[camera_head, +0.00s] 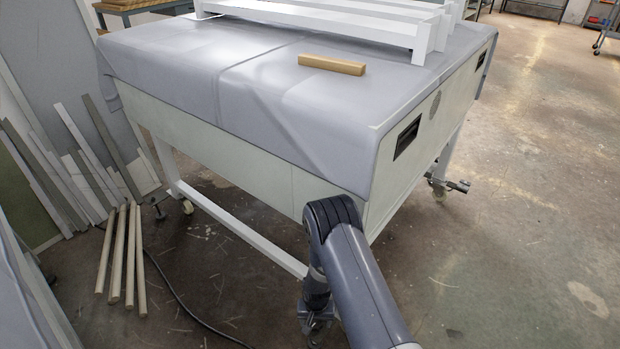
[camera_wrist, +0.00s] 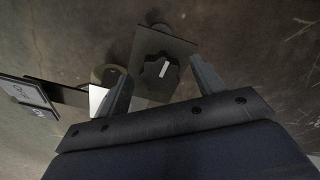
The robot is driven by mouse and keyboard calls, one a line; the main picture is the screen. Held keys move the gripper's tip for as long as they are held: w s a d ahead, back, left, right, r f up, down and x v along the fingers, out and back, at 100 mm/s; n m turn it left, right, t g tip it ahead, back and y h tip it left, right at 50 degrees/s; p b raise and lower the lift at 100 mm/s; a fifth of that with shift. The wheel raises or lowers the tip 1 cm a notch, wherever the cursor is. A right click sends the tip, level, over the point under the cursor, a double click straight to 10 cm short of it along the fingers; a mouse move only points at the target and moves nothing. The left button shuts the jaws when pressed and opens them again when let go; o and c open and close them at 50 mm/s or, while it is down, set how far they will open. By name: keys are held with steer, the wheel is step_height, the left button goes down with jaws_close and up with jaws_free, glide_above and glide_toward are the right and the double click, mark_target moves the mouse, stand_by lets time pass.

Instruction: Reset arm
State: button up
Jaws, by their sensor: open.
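My arm bends at a joint beside the near corner of the cloth-covered table (camera_head: 250,75), and its end hangs down below table height. In the wrist view my gripper (camera_wrist: 160,78) is open, with its two fingers well apart. A black knob (camera_wrist: 151,72) with a white mark on a dark square plate (camera_wrist: 178,50) shows between and beyond the fingers. I see nothing held. In the head view the gripper is low down, small and dark, and its fingers cannot be made out.
A wooden block (camera_head: 332,65) and a white frame (camera_head: 320,22) sit on the table. Several wooden poles (camera_head: 117,255) lean at the left, near a black cable (camera_head: 175,290) on the floor. A labelled panel (camera_wrist: 28,93) is left of my fingers.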

steer(key=shift+r+m, duration=0.15)
steer(key=shift+m, duration=0.25)
step_height(320, 180, up, 10)
steer(key=p, duration=0.3)
steer(key=shift+r+n, duration=0.25)
steer(key=shift+n, duration=0.15)
